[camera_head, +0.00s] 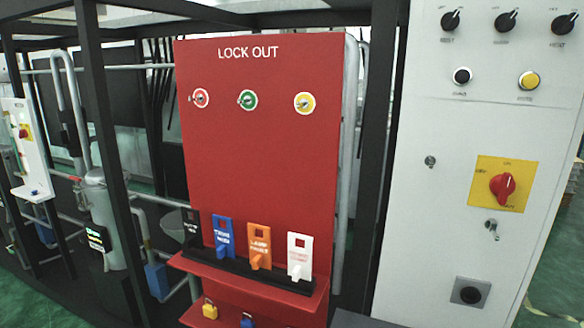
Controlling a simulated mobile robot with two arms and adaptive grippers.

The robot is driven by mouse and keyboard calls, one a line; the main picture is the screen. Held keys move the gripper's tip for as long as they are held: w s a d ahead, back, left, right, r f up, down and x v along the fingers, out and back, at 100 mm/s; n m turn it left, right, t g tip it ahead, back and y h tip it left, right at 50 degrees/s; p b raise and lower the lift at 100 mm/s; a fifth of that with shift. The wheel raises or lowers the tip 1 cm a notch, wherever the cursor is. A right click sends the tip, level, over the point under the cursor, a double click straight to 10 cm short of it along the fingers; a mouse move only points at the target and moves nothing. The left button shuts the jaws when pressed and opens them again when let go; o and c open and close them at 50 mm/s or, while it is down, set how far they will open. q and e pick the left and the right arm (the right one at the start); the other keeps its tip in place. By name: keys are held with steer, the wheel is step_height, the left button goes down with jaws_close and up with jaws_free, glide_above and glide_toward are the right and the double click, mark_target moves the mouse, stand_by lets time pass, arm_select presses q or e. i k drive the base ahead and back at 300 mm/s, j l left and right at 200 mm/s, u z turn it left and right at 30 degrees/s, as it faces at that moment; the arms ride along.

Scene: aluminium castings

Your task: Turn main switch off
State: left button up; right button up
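The main switch is a red rotary knob (503,186) on a square yellow plate (486,167). It sits on the front of the light grey control cabinet (420,215) at the right of the head view. The plate has small labels around the knob, too small to read surely. The knob's grip looks close to upright, slightly tilted; I cannot tell its exact setting. Neither of my grippers shows in this view, and nothing touches the knob.
Above the switch are black selector knobs (506,21), a black button (462,76) and a yellow button (529,81). Below it is a small key-like fitting (492,225). A red LOCK OUT board (260,160) with tags (259,246) and padlocks (210,310) stands left.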

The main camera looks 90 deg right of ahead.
mark_target(502, 186)
steer(key=z, duration=0.5)
steer(key=i+z, duration=0.1)
steer(key=z, duration=0.35)
steer(key=j+z, duration=0.1)
steer(key=z, duration=0.4)
steer(key=i+j+z, duration=0.1)
steer(key=z, duration=0.35)
steer(key=j+z, duration=0.1)
steer(key=z, duration=0.4)
